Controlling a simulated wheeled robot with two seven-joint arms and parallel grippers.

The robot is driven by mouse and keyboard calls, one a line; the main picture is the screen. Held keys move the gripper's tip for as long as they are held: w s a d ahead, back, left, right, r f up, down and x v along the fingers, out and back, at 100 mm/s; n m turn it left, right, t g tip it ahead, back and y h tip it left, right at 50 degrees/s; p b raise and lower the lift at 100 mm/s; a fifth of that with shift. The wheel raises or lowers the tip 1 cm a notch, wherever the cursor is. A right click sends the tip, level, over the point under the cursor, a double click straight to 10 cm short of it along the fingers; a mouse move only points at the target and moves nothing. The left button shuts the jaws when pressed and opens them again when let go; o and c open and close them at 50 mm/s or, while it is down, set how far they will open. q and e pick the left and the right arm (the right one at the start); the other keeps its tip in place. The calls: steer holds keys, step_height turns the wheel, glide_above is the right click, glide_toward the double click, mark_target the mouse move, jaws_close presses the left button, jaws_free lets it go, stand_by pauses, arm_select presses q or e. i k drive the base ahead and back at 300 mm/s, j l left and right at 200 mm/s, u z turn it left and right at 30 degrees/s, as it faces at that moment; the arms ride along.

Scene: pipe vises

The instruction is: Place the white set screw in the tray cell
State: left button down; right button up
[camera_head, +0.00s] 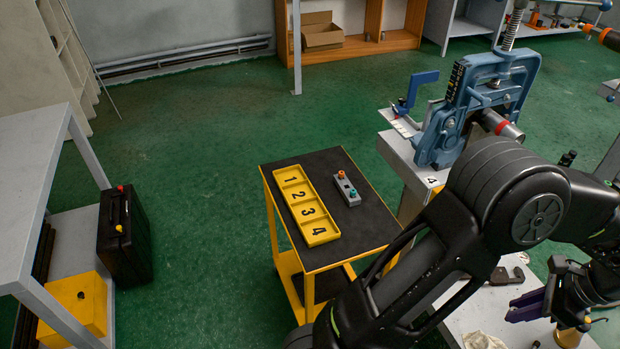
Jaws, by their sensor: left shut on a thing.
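A yellow tray (289,177) lies on the dark top of a yellow cart. Its cells are numbered 1 to 4, and no screw shows in any of them. My left gripper (525,305), with dark purple fingers, is low at the right, above the pale bench and well right of the tray. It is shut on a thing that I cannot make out. I cannot pick out the white set screw. My right gripper is not in view.
A grey block (347,190) with orange and teal knobs sits right of the tray on the cart (345,240). A blue pipe vise (440,138) stands on the bench behind my arm. A brass cylinder (567,338) is near my gripper. Green floor is open left of the cart.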

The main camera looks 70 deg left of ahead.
mark_target(289, 178)
steer(key=k+j, duration=0.1)
steer(key=j, duration=0.4)
steer(key=k+j, duration=0.1)
steer(key=j, duration=0.35)
steer(key=k+j, duration=0.1)
steer(key=j, duration=0.4)
steer(key=k+j, duration=0.15)
steer(key=j, duration=0.35)
steer(key=k+j, duration=0.1)
steer(key=j, duration=0.4)
steer(key=k+j, duration=0.1)
steer(key=j, duration=0.35)
